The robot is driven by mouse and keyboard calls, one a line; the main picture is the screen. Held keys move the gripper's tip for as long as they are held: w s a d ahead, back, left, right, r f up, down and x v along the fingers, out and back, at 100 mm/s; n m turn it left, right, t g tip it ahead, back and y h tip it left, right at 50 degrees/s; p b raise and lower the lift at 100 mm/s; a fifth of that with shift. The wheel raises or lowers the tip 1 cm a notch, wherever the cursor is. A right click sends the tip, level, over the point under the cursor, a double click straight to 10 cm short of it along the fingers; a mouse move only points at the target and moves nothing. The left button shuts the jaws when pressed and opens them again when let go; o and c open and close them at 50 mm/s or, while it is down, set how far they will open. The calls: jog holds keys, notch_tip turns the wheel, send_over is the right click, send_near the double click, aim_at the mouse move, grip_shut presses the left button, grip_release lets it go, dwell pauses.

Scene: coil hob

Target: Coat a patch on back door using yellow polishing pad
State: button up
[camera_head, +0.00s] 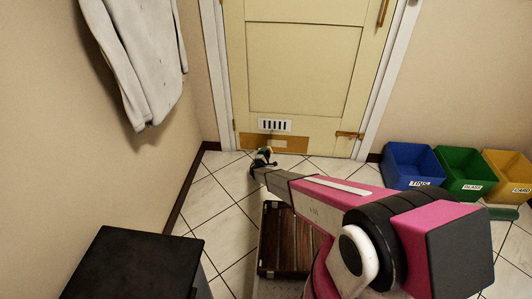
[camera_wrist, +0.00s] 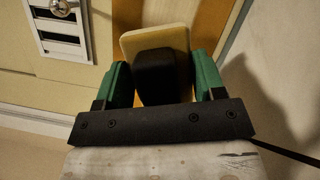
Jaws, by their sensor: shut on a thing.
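The back door (camera_head: 305,68) is cream, with a white slotted vent (camera_head: 274,125) low down and a brown panel (camera_head: 290,144) along its bottom. My gripper (camera_head: 264,154) is low in front of this panel, at the end of my outstretched arm. In the wrist view my gripper's green fingers (camera_wrist: 162,72) are shut on the black handle of the yellow polishing pad (camera_wrist: 155,40). The pad's pale yellow plate faces the brown panel (camera_wrist: 211,30), with the vent (camera_wrist: 62,35) to the left. I cannot tell whether the pad touches the door.
Blue (camera_head: 412,165), green (camera_head: 463,172) and yellow (camera_head: 508,177) bins stand at the right wall. A white garment (camera_head: 140,65) hangs at left. A black box-like piece (camera_head: 135,265) stands front left. Tiled floor (camera_head: 215,195) is clear left of my arm.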

aim_at(268, 142)
jog(key=shift+w+d, duration=0.1)
jog(key=shift+w, duration=2.65)
jog(key=shift+w, duration=1.1)
jog(key=shift+s+d, duration=0.15)
jog(key=shift+d, duration=0.85)
jog(key=shift+s+d, duration=0.1)
jog(key=shift+d, duration=0.85)
jog(key=shift+w+d, duration=0.1)
jog(key=shift+w, duration=0.05)
jog(key=shift+w+a, duration=0.2)
jog(key=shift+a, duration=1.85)
jog(key=shift+s, duration=3.05)
